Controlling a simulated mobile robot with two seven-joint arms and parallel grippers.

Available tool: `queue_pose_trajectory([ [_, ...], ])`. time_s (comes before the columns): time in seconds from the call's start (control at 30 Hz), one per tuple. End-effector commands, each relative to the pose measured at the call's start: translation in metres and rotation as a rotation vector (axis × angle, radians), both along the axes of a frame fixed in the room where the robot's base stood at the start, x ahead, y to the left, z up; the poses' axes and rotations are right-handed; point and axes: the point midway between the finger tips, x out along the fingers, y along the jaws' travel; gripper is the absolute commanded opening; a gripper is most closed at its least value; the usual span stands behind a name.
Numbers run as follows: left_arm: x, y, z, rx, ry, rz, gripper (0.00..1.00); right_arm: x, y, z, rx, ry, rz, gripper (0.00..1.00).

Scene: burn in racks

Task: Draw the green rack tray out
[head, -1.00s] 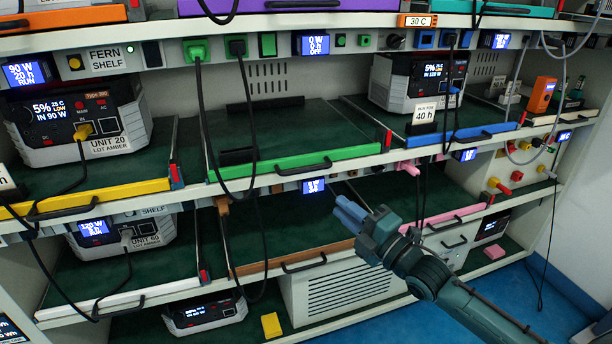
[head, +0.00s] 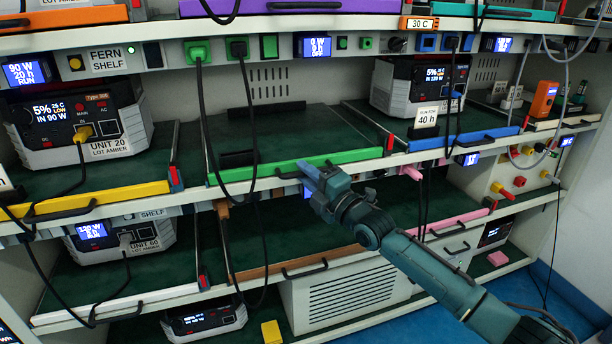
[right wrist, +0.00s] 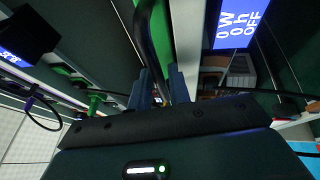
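The green rack tray has a bright green front edge (head: 235,175) and an empty dark mat, and sits in the middle bay of the upper shelf. Its black bar handle (head: 284,174) is on the front edge; the handle's right part is behind my fingers. My right gripper (head: 308,172) is at that handle, its blue fingers pointing up and left. In the right wrist view the fingers (right wrist: 156,86) stand apart, with the black handle bar (right wrist: 146,30) running between them. I cannot make out firm contact. My left gripper is not in view.
Black cables (head: 207,130) hang in front of the green edge's left part. A yellow-edged tray (head: 100,197) with unit 20 is at the left, a blue-edged tray (head: 460,137) at the right. A brown-edged tray (head: 255,274) lies below. The floor in front is clear.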

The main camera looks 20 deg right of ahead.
Motion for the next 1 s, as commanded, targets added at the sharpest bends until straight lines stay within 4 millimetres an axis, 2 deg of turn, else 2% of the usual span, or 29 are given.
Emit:
queue_pose_trajectory([
  [0.33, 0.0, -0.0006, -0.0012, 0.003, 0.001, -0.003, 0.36, 0.0036, 0.0014, 0.0006, 0.0, 0.001, 0.0, 0.19],
  [0.6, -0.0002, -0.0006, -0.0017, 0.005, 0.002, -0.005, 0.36, 0.0034, 0.0014, 0.0005, 0.0, 0.001, 0.0, 0.0],
  [1.0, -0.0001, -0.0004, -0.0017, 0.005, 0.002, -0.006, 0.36, 0.0032, 0.0012, 0.0004, 0.0, 0.001, 0.0, 0.0],
])
